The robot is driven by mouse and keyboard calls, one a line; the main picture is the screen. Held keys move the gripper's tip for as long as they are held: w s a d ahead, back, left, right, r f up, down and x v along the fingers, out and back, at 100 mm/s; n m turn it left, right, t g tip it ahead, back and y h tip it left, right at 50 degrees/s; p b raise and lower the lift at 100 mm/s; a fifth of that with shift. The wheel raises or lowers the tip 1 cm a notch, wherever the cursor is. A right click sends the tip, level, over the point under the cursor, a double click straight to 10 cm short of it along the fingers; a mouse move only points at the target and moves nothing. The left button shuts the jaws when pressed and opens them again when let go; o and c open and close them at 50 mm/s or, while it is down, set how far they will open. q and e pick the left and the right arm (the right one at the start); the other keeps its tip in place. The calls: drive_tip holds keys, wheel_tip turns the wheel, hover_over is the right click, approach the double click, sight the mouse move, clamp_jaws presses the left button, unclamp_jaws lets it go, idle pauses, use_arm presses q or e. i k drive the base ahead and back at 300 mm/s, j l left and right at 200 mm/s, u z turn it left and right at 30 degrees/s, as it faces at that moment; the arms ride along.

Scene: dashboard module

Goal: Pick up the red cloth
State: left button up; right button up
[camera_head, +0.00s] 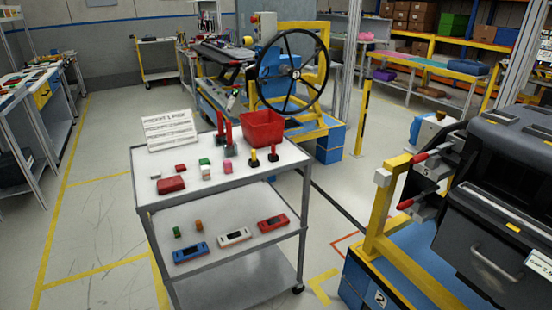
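A dark red flat-sided item (171,184) lies at the front left of the grey cart's top shelf (215,192). It may be the folded red cloth, but it is too small to be sure. A smaller red piece (180,168) lies just behind it. A red bin (262,129) stands at the back right of the same shelf. Neither of my grippers is in view.
Small green, white and pink items and upright red- and yellow-handled tools (273,154) share the top shelf. A white sign (170,130) stands at its back left. The lower shelf holds blue, white and red devices (272,223). A yellow-framed dashboard station (385,205) stands right. Floor left is clear.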

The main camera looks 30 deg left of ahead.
sight(175, 184)
drive_tip(key=u, duration=1.7)
